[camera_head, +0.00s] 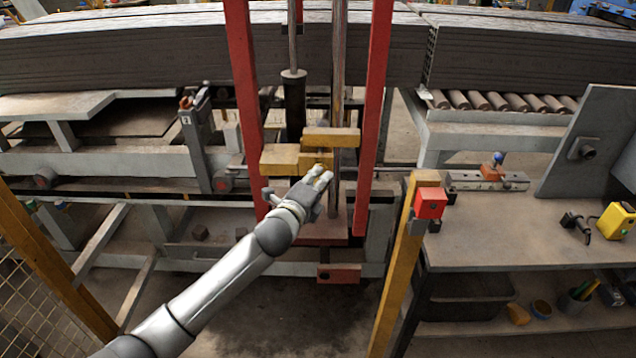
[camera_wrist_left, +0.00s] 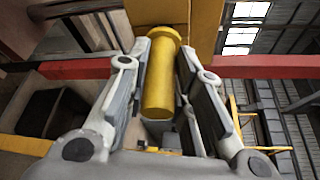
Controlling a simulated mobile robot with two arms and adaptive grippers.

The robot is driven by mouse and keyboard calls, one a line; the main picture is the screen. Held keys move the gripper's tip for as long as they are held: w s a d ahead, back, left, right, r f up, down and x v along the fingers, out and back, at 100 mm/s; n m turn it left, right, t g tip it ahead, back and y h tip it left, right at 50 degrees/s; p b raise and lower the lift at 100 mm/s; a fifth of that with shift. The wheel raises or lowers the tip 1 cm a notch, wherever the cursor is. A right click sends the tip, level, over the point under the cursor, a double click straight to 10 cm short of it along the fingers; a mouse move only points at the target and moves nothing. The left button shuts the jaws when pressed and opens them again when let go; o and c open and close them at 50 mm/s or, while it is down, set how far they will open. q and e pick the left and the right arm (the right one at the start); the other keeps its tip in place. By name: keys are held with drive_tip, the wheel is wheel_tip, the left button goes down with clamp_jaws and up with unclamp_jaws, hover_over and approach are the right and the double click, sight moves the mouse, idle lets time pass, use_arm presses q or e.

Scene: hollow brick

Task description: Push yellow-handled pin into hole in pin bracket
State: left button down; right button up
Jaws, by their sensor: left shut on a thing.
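The yellow pin handle (camera_wrist_left: 160,82) is a cylinder with a wider rim, between the two fingers of my left gripper (camera_wrist_left: 165,95) in the left wrist view. My left gripper is shut on it. In the head view my left gripper (camera_head: 319,178) is at the front of the yellow pin bracket (camera_head: 280,160), between two red posts. The handle's far end meets a yellow block (camera_wrist_left: 175,12) of the bracket in the wrist view. The pin's shaft and the hole are hidden, so I cannot tell how deep the pin sits. My right gripper is not in view.
Red posts (camera_head: 376,90) and (camera_head: 243,90) flank the bracket, with a steel rod (camera_head: 338,80) between them. A yellow post with a red box (camera_head: 431,203) stands to the right, before a workbench (camera_head: 500,225). Stacked grey planks (camera_head: 150,55) lie behind.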

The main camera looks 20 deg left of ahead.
use_arm(q)
drive_tip(key=shift+w+a, duration=0.2)
drive_tip(key=shift+w, duration=0.4)
drive_tip(key=c, duration=1.2)
unclamp_jaws()
drive_tip(key=shift+o, duration=0.2)
drive_tip(key=s+a+r, duration=0.1)
drive_tip(key=s, duration=1.1)
drive_tip(key=shift+r, duration=0.3)
drive_tip(key=shift+f, duration=0.1)
